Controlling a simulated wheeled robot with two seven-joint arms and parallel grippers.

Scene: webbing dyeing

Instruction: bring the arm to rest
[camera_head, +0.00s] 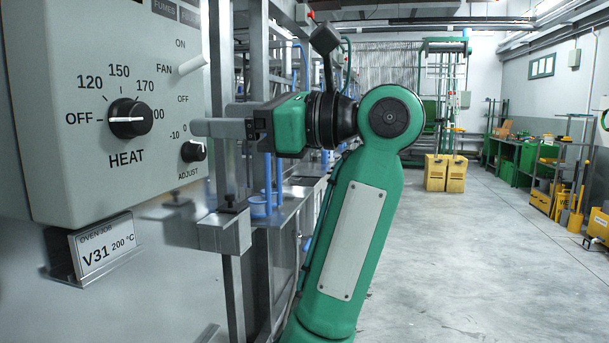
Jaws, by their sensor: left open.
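My green left arm (345,235) rises from the bottom centre and bends left at its wrist. My left gripper (212,127) is open and empty. It points left at the grey control panel (60,170), just right of the panel's edge, and seems apart from it. The black HEAT knob (129,118) has a white line lying nearly level between OFF and 200; I cannot tell which end is the pointer. The white FAN lever (193,65) sticks out between ON and OFF. The small black ADJUST knob (193,151) is below it. My right gripper is not in view.
A card (104,249) under the panel reads "OVEN JOB V31 200 °C". Steel posts (259,50) and a steel bracket (224,232) stand close to the gripper. Yellow bins (445,173) and green shelving (515,160) are far back.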

